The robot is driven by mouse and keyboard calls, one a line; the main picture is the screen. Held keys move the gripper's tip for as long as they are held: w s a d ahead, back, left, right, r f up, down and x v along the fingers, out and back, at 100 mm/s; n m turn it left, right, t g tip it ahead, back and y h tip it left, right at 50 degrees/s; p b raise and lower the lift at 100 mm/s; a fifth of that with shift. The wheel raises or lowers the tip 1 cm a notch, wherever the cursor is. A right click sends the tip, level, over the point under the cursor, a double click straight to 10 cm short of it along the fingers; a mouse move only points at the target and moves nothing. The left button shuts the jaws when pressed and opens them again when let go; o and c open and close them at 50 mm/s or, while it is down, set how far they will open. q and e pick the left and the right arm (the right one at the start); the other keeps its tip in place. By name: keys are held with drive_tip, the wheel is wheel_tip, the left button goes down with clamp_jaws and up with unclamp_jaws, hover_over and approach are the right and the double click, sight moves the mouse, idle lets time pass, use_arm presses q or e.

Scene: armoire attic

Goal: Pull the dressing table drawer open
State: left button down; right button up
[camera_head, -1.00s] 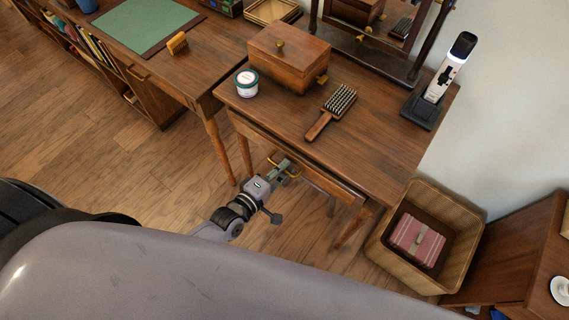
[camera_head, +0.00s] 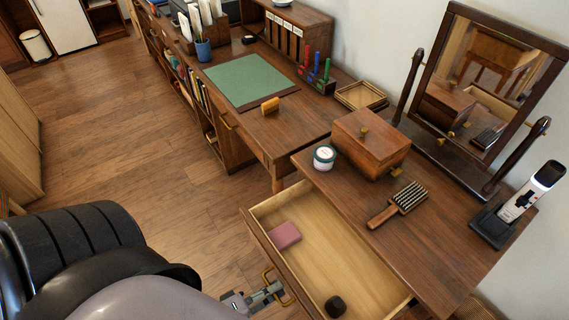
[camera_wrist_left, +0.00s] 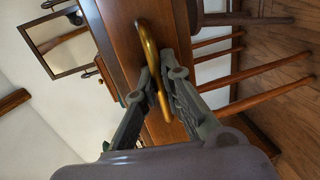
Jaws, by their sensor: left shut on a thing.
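The dressing table (camera_head: 440,245) has its drawer (camera_head: 322,249) pulled well out, with the pale wooden inside showing. A pink block-like item (camera_head: 284,235) and a small dark item (camera_head: 335,306) lie in the drawer. My left gripper (camera_head: 274,289) is at the drawer front, shut on the brass handle (camera_head: 267,274). In the left wrist view the two fingers (camera_wrist_left: 158,88) close around the brass handle (camera_wrist_left: 150,50), which stands out from the drawer front (camera_wrist_left: 120,38). My right gripper is not in view.
A desk (camera_head: 300,118) adjoins at left. Open floor (camera_head: 120,130) lies left of the drawer.

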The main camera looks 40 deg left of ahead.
use_arm(q)
drive_tip(key=shift+s+a, duration=0.15)
drive_tip(key=shift+s, duration=0.2)
drive_tip(key=c, duration=1.7)
unclamp_jaws()
drive_tip(key=v, duration=1.2)
